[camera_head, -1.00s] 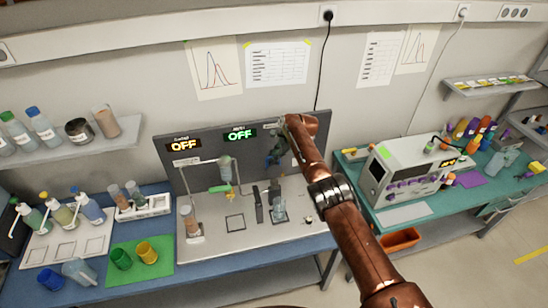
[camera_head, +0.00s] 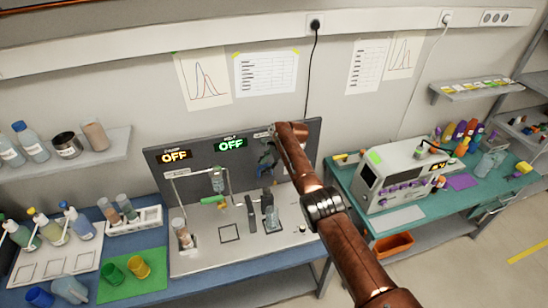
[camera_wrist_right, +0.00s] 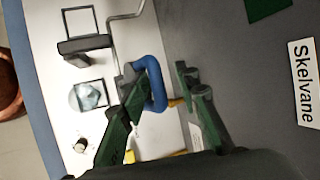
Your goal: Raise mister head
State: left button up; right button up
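My right gripper (camera_head: 267,157) is in front of the right part of the grey back panel (camera_head: 200,146), above the white base plate (camera_head: 196,255). In the right wrist view its two dark green fingers (camera_wrist_right: 165,105) are apart. A blue bent handle (camera_wrist_right: 154,72) shows between them; I cannot tell whether a finger touches it. No part is clearly marked as the mister head. A clear vessel (camera_head: 272,220) stands on the plate below, beside a dark block (camera_head: 267,199). My left gripper is not in view.
A hanging bottle (camera_head: 217,180) and green piece (camera_head: 213,200) are left of my gripper. The displays above read OFF. A tube (camera_head: 181,232) stands at the plate's left. A white instrument (camera_head: 395,180) is on the right bench. A "Skelvane" label (camera_wrist_right: 304,82) is on the panel.

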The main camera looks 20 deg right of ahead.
jog(key=shift+a+r, duration=0.2)
jog(key=shift+r, duration=0.25)
jog(key=d+v, duration=0.1)
jog(key=v, duration=1)
jog(key=shift+f, duration=0.3)
jog(key=shift+s+a, duration=0.1)
